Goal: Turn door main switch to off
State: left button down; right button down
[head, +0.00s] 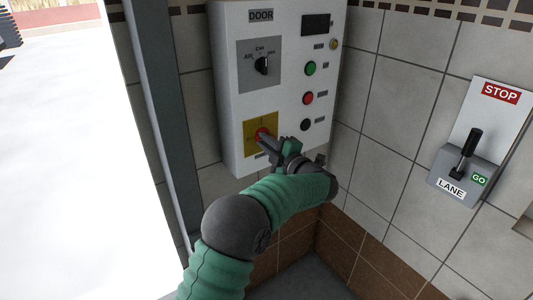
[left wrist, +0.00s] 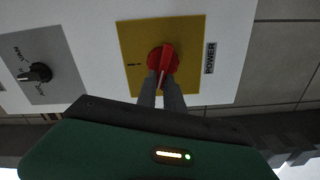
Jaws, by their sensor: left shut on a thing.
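The door main switch is a red rotary knob (head: 262,133) on a yellow plate (head: 250,125), low on the white DOOR panel (head: 225,90). The red knob (left wrist: 166,58) also shows in the left wrist view, its grip bar slightly slanted, beside a POWER label (left wrist: 210,58). My left gripper (head: 268,141) is at the knob, coming from the lower right in the head view. In the left wrist view its two fingers (left wrist: 162,82) are shut on the knob's bar, one on each side. The fingers hide part of the knob. My right gripper is not in view.
A black selector (head: 262,65) on a grey plate sits above the yellow plate. A green button (head: 310,68), a red button (head: 308,98) and a black button (head: 306,124) line the panel's right side. A LANE lever box (head: 465,165) hangs on the right wall.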

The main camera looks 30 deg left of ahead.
pick_arm(q)
jog(key=shift+f+n+b, duration=0.25)
jog(key=shift+n+b, duration=1.55)
jog(key=shift+b, duration=0.3)
jog(key=c, duration=1.7)
grip_release()
jog(key=shift+o, duration=1.2)
jog(key=shift+w+a+f, duration=0.15)
